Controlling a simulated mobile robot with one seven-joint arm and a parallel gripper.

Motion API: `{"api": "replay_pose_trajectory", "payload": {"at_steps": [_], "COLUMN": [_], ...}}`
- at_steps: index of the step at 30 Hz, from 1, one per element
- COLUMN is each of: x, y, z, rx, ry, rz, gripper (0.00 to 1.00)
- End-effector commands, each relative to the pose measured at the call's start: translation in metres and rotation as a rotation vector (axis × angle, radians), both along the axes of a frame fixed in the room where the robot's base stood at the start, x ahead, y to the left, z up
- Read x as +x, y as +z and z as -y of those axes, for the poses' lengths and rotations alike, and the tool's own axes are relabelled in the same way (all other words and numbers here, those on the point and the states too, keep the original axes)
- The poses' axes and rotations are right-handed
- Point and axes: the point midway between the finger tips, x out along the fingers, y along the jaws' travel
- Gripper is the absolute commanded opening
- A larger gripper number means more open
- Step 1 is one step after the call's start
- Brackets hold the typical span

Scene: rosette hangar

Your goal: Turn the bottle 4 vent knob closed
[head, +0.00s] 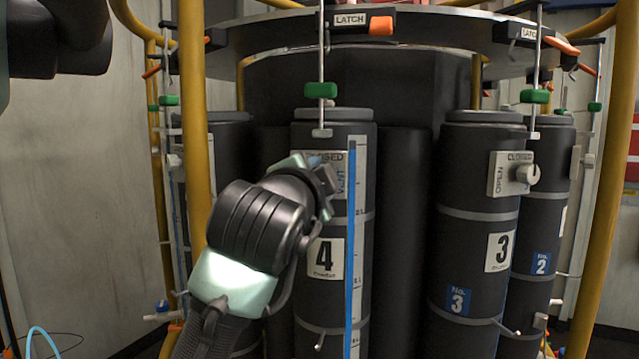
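Bottle 4 (374,240) is a tall dark cylinder in the middle of the head view, with a white "4" label (325,258).
Bottle 3 (470,240) stands to the right, its own knob (527,175) uncovered. Bottle 2 (540,240) is beyond it. Yellow posts (192,100) flank the rack. A ring with orange latches (381,26) and thin rods with green grips (321,90) hang above. A blue-edged gauge strip (357,230) runs down bottle 4.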

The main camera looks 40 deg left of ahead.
Motion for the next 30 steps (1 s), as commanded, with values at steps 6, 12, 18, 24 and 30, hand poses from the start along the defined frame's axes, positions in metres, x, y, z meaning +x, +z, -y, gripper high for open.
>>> {"api": "replay_pose_trajectory", "payload": {"at_steps": [6,12,18,24,30], "x": [-0.0001,0.0001,0.0004,0.0004,0.0004], "y": [-0.0026,-0.0024,-0.0028,-0.0029,-0.0027], "z": [-0.0001,0.0002,0.0004,0.0002,0.0002], "rx": [0.169,0.293,0.375,0.418,0.429], "ry": [0.000,0.000,0.000,0.000,0.000], "rz": [-0.094,-0.162,-0.208,-0.230,-0.237], "gripper": [0.00,0.00,0.00,0.00,0.00]}}
